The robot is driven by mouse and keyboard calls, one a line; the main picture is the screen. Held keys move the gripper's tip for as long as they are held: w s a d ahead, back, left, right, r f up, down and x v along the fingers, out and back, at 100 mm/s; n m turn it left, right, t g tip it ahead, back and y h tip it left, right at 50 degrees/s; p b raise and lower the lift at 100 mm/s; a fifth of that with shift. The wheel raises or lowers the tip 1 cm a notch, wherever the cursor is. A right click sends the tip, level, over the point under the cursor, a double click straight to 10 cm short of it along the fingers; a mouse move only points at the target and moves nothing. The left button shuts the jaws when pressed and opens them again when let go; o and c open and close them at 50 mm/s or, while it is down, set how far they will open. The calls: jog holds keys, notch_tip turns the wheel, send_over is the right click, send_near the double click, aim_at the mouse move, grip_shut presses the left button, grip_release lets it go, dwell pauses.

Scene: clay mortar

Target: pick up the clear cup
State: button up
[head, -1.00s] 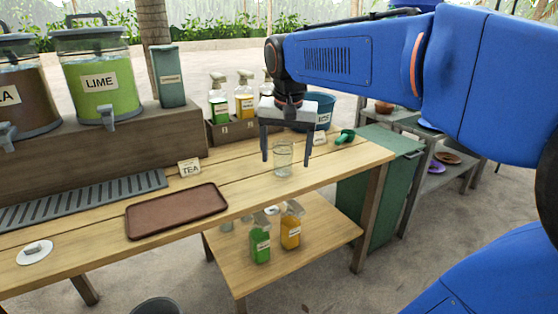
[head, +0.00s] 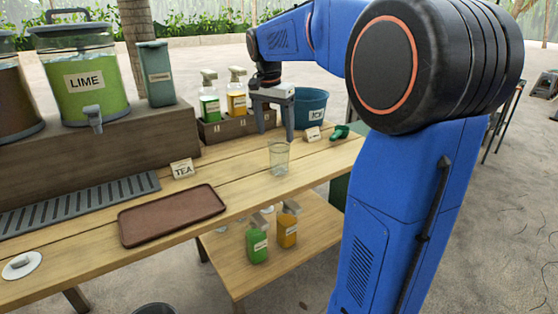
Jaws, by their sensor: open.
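The clear cup (head: 279,158) stands upright on the wooden table, right of the TEA card. My gripper (head: 275,136) points down with its two fingers apart and nothing between them. In the picture its fingertips are just above the cup's rim. The fingers look to be behind the cup, toward the bottle box, and apart from it. How far behind I cannot tell exactly.
A blue ICE bucket (head: 310,107), a small card (head: 312,134) and a green scoop (head: 340,132) are at the back right. A bottle box (head: 222,127) stands behind. The TEA card (head: 182,168) and brown tray (head: 172,214) are left. The tabletop around the cup is clear.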

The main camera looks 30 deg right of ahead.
aim_at(280, 159)
jog(key=f, duration=0.4)
jog(key=d+f, duration=0.1)
jog(key=f, duration=0.1)
jog(key=shift+w+f, duration=0.2)
jog(key=shift+f, duration=0.15)
jog(key=shift+w+d+f, duration=0.1)
jog(key=shift+d+f, duration=0.15)
jog(key=shift+f, duration=0.6)
jog(key=shift+s+d+f, duration=0.1)
jog(key=shift+d+f, duration=0.1)
jog(key=shift+f, duration=0.7)
jog(key=shift+w+d+f, duration=0.1)
jog(key=shift+d+f, duration=0.15)
jog(key=shift+f, duration=0.6)
jog(key=c, duration=1.1)
